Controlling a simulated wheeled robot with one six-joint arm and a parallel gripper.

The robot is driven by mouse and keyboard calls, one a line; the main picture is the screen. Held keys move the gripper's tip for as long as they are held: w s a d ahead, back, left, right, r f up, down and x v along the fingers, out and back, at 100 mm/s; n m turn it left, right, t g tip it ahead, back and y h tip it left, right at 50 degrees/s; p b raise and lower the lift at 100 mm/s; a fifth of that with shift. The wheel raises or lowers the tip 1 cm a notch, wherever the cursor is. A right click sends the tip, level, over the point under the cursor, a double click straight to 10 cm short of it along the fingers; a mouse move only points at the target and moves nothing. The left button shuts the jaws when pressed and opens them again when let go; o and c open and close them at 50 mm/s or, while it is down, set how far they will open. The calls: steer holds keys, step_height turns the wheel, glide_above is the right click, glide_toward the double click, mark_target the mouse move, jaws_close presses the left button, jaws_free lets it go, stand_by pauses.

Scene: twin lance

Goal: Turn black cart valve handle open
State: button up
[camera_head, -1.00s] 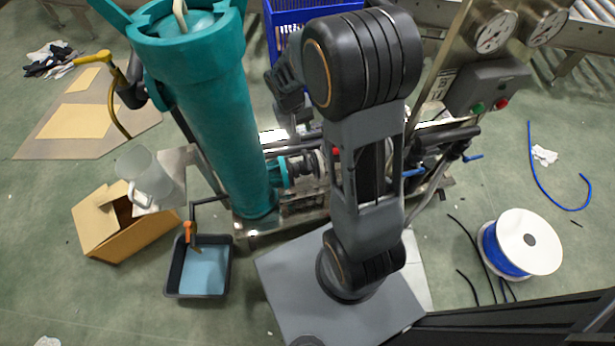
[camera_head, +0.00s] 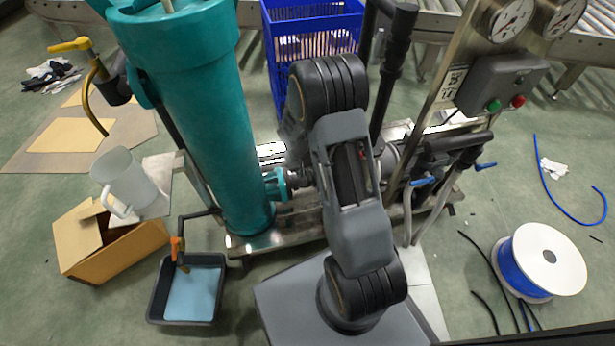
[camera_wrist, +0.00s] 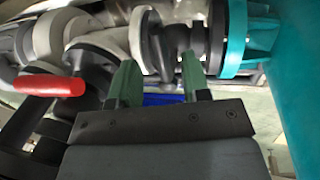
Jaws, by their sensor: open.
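In the wrist view, my gripper (camera_wrist: 160,78) is open, with its two green fingers apart and nothing held between them. A red lever handle (camera_wrist: 48,85) lies left of the fingers, roughly level across the picture, next to dark pipe fittings. The fingers do not touch it. Ahead of the fingers is a dark flanged pipe piece (camera_wrist: 160,45). The valve cart (camera_head: 300,225) stands in the head view, where my arm hides much of its pipework. My gripper is hidden there. I cannot tell for sure which handle is the black cart valve's.
A teal cylinder (camera_head: 205,100) stands on the cart's left. A blue lever (camera_head: 424,182) and a control box (camera_head: 500,85) are at its right. A blue crate (camera_head: 310,25) is behind. A tray (camera_head: 157,307), carton (camera_head: 85,240) and cable spool (camera_head: 550,260) lie on the floor.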

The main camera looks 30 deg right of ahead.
steer(key=shift+d+f+b, duration=0.15)
steer(key=shift+f+b, duration=0.05)
steer(key=shift+f, duration=0.5)
steer(key=shift+d+f+b, duration=0.1)
steer(key=shift+f+b, duration=0.05)
steer(key=shift+f, duration=0.55)
jaws_close()
